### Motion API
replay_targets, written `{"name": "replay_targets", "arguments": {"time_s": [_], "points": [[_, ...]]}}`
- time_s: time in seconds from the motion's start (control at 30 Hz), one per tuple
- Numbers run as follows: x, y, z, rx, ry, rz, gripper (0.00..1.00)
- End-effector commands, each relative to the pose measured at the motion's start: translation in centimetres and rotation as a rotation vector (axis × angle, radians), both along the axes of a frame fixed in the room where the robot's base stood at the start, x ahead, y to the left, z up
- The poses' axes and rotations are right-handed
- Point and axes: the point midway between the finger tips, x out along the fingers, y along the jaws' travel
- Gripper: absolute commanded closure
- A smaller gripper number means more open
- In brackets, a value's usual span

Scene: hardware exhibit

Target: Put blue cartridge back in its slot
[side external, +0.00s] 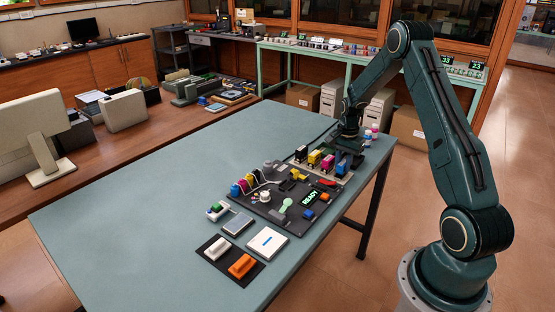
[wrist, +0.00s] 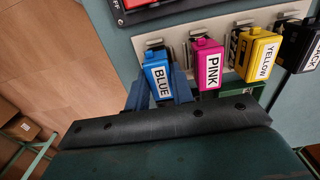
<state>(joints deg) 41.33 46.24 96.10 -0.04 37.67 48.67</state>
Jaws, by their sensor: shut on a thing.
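The blue cartridge (wrist: 157,72), labelled BLUE, stands between the fingers of my gripper (wrist: 160,92) in the wrist view. My gripper is shut on it. In the side view the blue cartridge (side external: 343,168) is at the near right end of the cartridge row, below my gripper (side external: 348,150). A pale slot rack (wrist: 180,46) lies at the cartridge's top end in the wrist view. How deep the cartridge sits in its slot is hidden. The pink cartridge (wrist: 207,65) is just to its right, with a gap between them.
The yellow cartridge (wrist: 258,55) and black cartridge (wrist: 303,48) stand farther along the row. A dark panel with a green READY display (side external: 310,198) lies in front of the rack. Small bottles (side external: 372,132) stand behind my gripper. The table's (side external: 130,225) left part is clear.

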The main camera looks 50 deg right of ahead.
Motion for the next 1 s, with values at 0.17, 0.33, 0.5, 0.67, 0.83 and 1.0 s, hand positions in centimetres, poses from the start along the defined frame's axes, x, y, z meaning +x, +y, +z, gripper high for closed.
{"name": "replay_targets", "arguments": {"time_s": [0.17,0.33,0.5,0.67,0.83,1.0], "points": [[0.00,0.00,-0.17,0.000,0.000,0.000,0.93],[-0.01,0.01,-0.31,0.000,0.000,0.000,0.93],[0.00,0.00,-0.29,0.000,0.000,0.000,0.65],[0.00,0.00,-0.29,0.000,0.000,0.000,0.51],[-0.01,0.01,-0.29,0.000,0.000,0.000,0.42],[0.01,0.01,-0.29,0.000,0.000,0.000,0.33]]}}
